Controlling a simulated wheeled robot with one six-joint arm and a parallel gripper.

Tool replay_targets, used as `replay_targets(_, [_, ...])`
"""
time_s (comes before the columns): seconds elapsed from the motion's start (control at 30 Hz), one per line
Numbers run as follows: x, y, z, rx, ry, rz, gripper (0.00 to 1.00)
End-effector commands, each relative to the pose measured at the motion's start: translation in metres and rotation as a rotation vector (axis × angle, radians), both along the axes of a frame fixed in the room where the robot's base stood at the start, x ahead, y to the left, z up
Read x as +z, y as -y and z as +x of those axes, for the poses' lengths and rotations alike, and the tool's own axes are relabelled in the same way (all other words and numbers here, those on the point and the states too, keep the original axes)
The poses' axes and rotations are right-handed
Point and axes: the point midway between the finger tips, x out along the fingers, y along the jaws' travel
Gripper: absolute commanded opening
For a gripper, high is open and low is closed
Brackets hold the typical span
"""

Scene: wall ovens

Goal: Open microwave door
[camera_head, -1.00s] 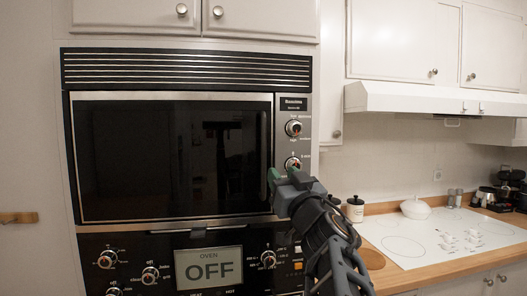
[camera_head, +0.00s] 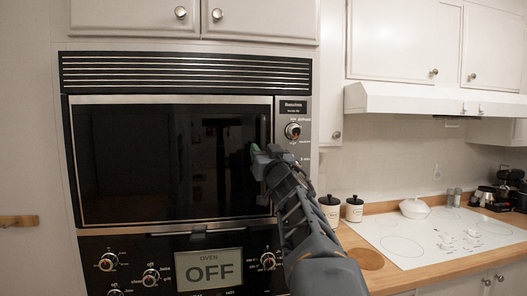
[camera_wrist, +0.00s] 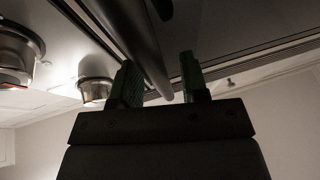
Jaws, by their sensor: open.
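The microwave door (camera_head: 165,160) is a dark glass panel with a metal frame, and it looks shut. Its upright bar handle (camera_head: 264,127) is at the door's right edge; its lower part is hidden by my gripper. My gripper (camera_head: 262,149) is at the handle, with green fingertips. In the wrist view the gripper (camera_wrist: 160,76) is open, with the dark handle bar (camera_wrist: 140,42) running down between its two fingers. I cannot tell whether either finger touches the bar.
The control panel with knobs (camera_head: 293,131) is just right of the handle. The oven panel with its OFF display (camera_head: 209,269) is below. A counter with a white cooktop (camera_head: 440,237) and canisters (camera_head: 354,209) is at the right. A range hood (camera_head: 430,101) juts out above it.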

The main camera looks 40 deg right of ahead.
Motion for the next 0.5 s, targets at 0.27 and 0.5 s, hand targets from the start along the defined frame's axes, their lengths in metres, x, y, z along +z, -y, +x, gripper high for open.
replay_targets(0.27, [0.0001,0.0002,0.0011,0.000,-0.001,0.000,0.41])
replay_targets(0.5, [0.0001,0.0003,0.0010,0.000,-0.001,0.000,0.20])
